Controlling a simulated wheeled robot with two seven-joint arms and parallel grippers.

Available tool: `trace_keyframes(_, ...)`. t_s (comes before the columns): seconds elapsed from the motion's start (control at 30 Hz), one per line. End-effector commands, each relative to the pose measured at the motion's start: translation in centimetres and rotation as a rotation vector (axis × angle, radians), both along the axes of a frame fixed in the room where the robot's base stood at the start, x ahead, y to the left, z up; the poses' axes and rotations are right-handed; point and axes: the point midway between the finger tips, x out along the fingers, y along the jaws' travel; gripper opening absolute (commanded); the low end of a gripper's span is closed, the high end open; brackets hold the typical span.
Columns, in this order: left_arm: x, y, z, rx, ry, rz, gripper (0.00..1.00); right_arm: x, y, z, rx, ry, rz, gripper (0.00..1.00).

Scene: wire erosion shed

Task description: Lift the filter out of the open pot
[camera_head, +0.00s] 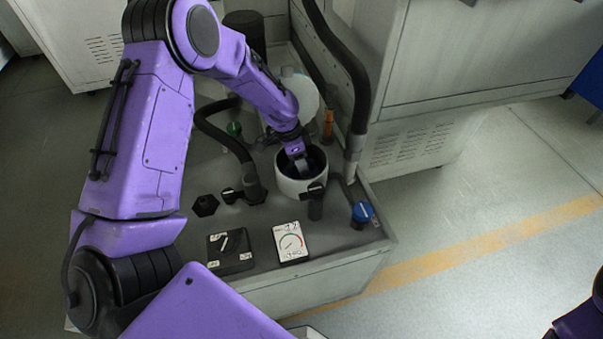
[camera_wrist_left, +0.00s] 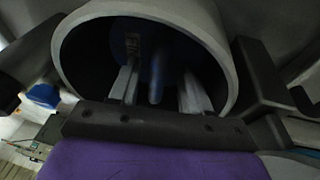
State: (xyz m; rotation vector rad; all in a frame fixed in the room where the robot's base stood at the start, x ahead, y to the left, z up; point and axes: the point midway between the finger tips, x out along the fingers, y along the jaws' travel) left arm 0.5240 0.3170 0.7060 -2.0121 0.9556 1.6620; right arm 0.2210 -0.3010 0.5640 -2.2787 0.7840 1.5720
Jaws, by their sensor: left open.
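The open pot (camera_head: 293,188) is a pale grey cylinder near the front of the machine top, with its round lid (camera_head: 300,92) tipped back behind it. My left gripper (camera_head: 302,164) reaches down into the pot's mouth from above. In the left wrist view, the pot's rim (camera_wrist_left: 222,45) arches around the dark interior. Part of the blue filter (camera_wrist_left: 158,55) shows inside, with a narrow upright piece between the two grey fingers (camera_wrist_left: 160,92). The fingers are apart, one on each side of it. The filter's lower part is hidden.
A thick black hose (camera_head: 345,60) runs down just right of the pot, and another (camera_head: 228,143) lies to its left. Open floor lies to the right.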

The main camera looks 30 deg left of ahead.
Motion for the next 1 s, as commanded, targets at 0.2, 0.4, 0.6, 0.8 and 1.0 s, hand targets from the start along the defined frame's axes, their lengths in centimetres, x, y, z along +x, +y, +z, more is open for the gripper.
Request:
trace_keyframes(0.2, -0.08, -0.11, -0.14, -0.001, 0.003, -0.002, 0.41, -0.03, 0.0, 0.02, 0.001, 0.001, 0.0, 0.43)
trace_keyframes(0.4, -0.1, -0.09, -0.12, 0.0, 0.002, -0.002, 0.0, -0.02, 0.0, 0.02, 0.0, 0.0, 0.0, 0.43)
trace_keyframes(0.6, -0.13, -0.07, -0.1, 0.0, 0.003, -0.001, 0.0, -0.02, 0.0, 0.02, 0.0, 0.0, 0.0, 0.43)
trace_keyframes(0.8, -0.13, -0.05, -0.08, 0.0, 0.003, -0.001, 0.0, -0.03, 0.0, 0.03, 0.0, 0.0, 0.0, 0.43)
trace_keyframes(1.0, -0.12, -0.05, -0.07, 0.0, 0.003, -0.001, 0.0, -0.03, 0.0, 0.03, 0.0, 0.0, 0.0, 0.43)
